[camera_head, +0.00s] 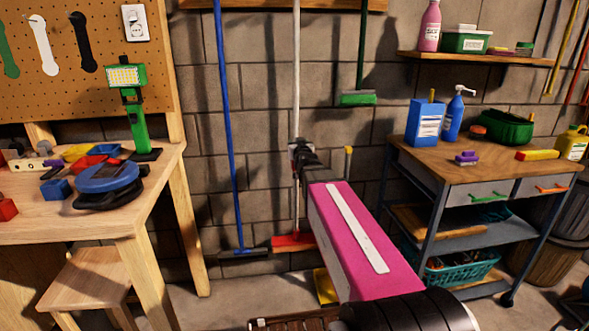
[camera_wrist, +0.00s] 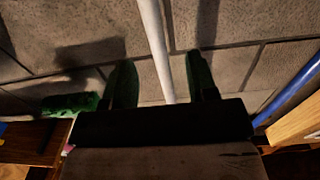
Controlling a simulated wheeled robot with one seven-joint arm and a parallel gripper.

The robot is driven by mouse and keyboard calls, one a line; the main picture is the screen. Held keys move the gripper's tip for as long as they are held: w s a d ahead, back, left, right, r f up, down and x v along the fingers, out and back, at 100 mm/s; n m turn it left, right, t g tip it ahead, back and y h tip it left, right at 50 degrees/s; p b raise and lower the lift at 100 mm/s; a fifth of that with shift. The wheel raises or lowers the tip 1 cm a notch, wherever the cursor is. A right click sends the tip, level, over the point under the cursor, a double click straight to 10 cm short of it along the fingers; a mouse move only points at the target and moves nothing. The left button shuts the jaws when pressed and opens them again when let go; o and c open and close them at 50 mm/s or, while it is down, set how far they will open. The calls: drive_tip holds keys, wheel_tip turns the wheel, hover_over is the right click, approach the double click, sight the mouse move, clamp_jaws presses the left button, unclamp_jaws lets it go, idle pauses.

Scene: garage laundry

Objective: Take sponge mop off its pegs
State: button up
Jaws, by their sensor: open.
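A long white handle (camera_head: 296,60) hangs against the block wall from the wooden rail (camera_head: 340,5) at the top edge. It appears to end in a red head (camera_head: 293,241) near the floor, and I take this to be the sponge mop. The pegs are not visible. My gripper (camera_head: 300,150) is at the middle of the white handle. In the wrist view my gripper (camera_wrist: 161,80) is open, with one green-tinted finger on each side of the white handle (camera_wrist: 154,40). Gaps show on both sides of the handle, and I see no contact.
A blue-handled tool (camera_head: 227,120) hangs left of the white handle, and a green brush (camera_head: 358,98) hangs to its right. A wooden workbench (camera_head: 150,200) stands at left. A cart (camera_head: 430,155) with bottles stands at right.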

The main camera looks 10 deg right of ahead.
sight(295, 137)
drive_tip(key=w, duration=0.9)
drive_tip(key=shift+w+d+f, duration=0.15)
drive_tip(key=shift+d+f, duration=0.25)
drive_tip(key=shift+w, duration=0.6)
clamp_jaws()
